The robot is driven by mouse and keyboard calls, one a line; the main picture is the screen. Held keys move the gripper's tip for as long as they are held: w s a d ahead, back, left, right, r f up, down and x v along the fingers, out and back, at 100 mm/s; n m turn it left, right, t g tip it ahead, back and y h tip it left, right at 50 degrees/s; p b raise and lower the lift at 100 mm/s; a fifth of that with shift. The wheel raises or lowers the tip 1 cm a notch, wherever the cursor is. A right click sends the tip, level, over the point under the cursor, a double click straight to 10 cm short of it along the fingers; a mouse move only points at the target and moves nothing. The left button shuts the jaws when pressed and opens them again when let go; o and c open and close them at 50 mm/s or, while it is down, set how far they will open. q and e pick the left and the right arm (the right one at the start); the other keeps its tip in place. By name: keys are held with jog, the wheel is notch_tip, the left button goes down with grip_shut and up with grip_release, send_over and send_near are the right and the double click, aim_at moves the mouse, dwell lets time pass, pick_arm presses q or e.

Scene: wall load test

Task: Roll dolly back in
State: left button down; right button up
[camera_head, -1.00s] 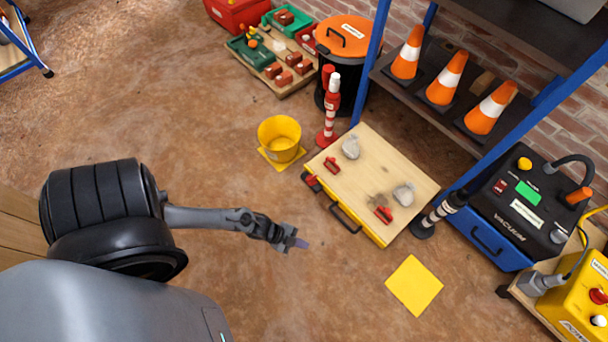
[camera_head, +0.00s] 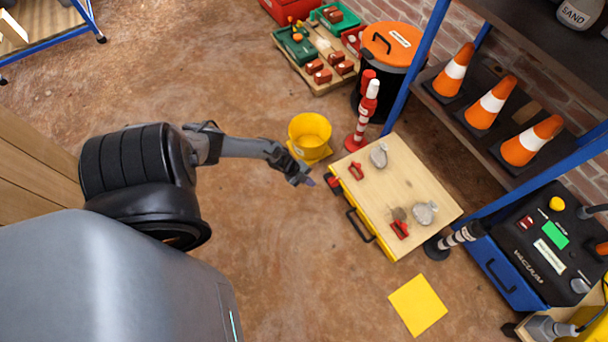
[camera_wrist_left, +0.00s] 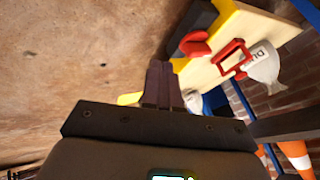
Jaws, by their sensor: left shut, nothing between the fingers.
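The dolly (camera_head: 400,183) is a low wooden-topped platform with a yellow front edge and a dark handle (camera_head: 361,226). Its far end reaches in under the shelf beside the blue post. My left gripper (camera_head: 306,180) is shut and empty, in front of the dolly's near left corner and apart from the handle. In the left wrist view the closed fingers (camera_wrist_left: 160,85) point toward the dolly's yellow edge, with a red clamp (camera_wrist_left: 234,58) and a grey bag (camera_wrist_left: 264,66) beyond. My right gripper is not in view.
A yellow bucket (camera_head: 309,133) stands just behind my left gripper. A red-and-white post (camera_head: 364,112) and a black-and-white post (camera_head: 455,238) flank the dolly. A yellow floor square (camera_head: 418,305) lies in front. The blue vacuum (camera_head: 530,245) is at right. Open floor lies in front.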

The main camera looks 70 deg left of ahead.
aim_at(331, 186)
pick_arm(q)
jog(key=w+f+b, duration=0.1)
jog(key=w, duration=0.1)
jog(key=w+f+b, duration=0.1)
jog(key=w+b, duration=0.1)
jog(key=w+f+b, duration=0.1)
jog(key=w, duration=0.1)
jog(key=shift+d, duration=0.15)
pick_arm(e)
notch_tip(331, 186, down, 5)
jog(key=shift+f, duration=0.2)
pick_arm(q)
jog(key=shift+s, duration=0.15)
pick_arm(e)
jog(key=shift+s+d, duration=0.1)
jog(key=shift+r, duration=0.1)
